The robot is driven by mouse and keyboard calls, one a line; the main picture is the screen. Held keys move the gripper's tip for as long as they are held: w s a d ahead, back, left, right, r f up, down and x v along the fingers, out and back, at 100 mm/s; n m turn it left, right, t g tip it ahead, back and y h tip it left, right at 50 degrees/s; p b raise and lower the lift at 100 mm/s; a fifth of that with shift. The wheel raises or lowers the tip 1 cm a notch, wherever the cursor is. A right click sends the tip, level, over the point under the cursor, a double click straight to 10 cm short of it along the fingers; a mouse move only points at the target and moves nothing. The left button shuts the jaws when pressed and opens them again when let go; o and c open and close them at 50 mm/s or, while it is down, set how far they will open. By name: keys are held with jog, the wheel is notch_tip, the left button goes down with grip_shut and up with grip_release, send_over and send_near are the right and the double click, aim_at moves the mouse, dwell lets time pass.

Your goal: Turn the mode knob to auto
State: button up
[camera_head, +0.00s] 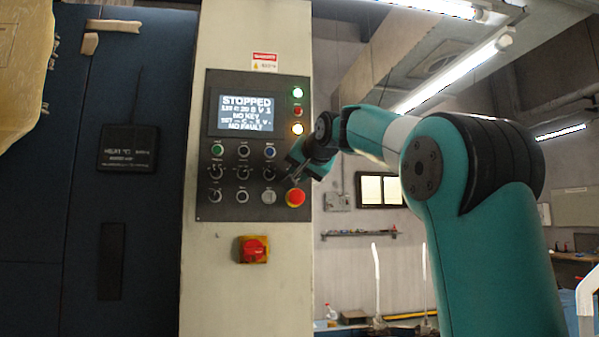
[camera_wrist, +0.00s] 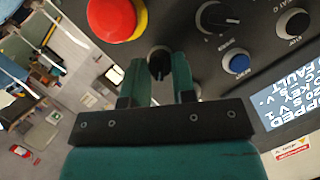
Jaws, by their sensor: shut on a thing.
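The control panel (camera_head: 213,133) has several knobs. My gripper (camera_head: 288,172) is at this knob, in front of the panel. In the wrist view my gripper (camera_wrist: 159,68) has a finger on each side of the knob and is shut on it. The label of this knob is hidden or too small to read, so I cannot confirm that it is the mode knob. Its pointer setting cannot be made out.
The red emergency button (camera_head: 295,197) is just below my gripper and large in the wrist view (camera_wrist: 117,18). The blue button (camera_wrist: 237,62) and another knob (camera_wrist: 215,18) are close by. The screen (camera_head: 245,112) reads STOPPED. A red switch (camera_head: 254,249) is lower down.

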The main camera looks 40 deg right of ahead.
jog(key=o, duration=0.9)
jog(key=shift+p+v, duration=0.5)
jog(key=shift+v, duration=8.25)
jog(key=shift+w+r, duration=0.1)
